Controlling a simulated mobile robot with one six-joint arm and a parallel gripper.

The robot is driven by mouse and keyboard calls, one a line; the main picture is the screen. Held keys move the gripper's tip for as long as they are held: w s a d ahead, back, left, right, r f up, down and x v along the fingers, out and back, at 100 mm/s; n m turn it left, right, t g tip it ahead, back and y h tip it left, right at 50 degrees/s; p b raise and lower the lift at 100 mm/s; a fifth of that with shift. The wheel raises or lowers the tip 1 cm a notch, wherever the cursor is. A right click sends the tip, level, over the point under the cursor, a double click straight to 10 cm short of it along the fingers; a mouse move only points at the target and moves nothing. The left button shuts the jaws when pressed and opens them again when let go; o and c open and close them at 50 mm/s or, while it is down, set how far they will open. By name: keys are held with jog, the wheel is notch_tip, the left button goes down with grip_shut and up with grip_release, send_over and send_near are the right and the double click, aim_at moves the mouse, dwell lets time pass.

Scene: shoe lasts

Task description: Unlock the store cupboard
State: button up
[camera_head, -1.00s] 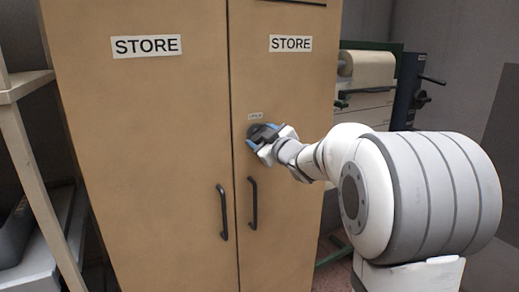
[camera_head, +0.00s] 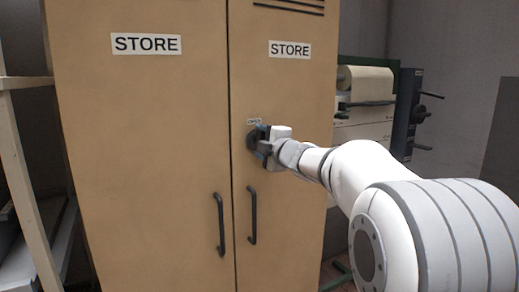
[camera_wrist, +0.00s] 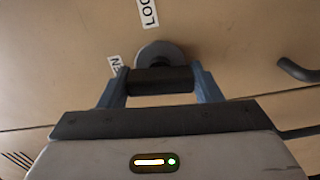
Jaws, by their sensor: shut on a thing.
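The store cupboard (camera_head: 150,130) is tan with two tall doors, both shut, each with a STORE label. A round lock knob (camera_head: 252,139) sits on the right door, under a small label (camera_head: 254,121). My gripper (camera_head: 264,144) is at this knob. In the wrist view my blue fingers (camera_wrist: 160,86) are shut on the ends of the knob's dark bar (camera_wrist: 160,80), with its grey round plate (camera_wrist: 160,54) behind. A label ending in "EN" (camera_wrist: 114,66) is left of the bar; a cut-off "LOC" label (camera_wrist: 148,12) is above the plate.
Dark bar handles hang on the left door (camera_head: 220,222) and right door (camera_head: 252,215), below the knob. A shelf rack (camera_head: 22,170) stands close on the left. A machine with a pale roll (camera_head: 366,84) stands to the right.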

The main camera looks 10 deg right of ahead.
jog(key=shift+f+n, duration=0.1)
jog(key=shift+n, duration=0.5)
jog(key=shift+b, duration=0.35)
jog(key=o, duration=1)
jog(key=v, duration=0.7)
jog(key=shift+s, duration=0.35)
jog(key=shift+d+p, duration=0.15)
jog(key=shift+p, duration=0.15)
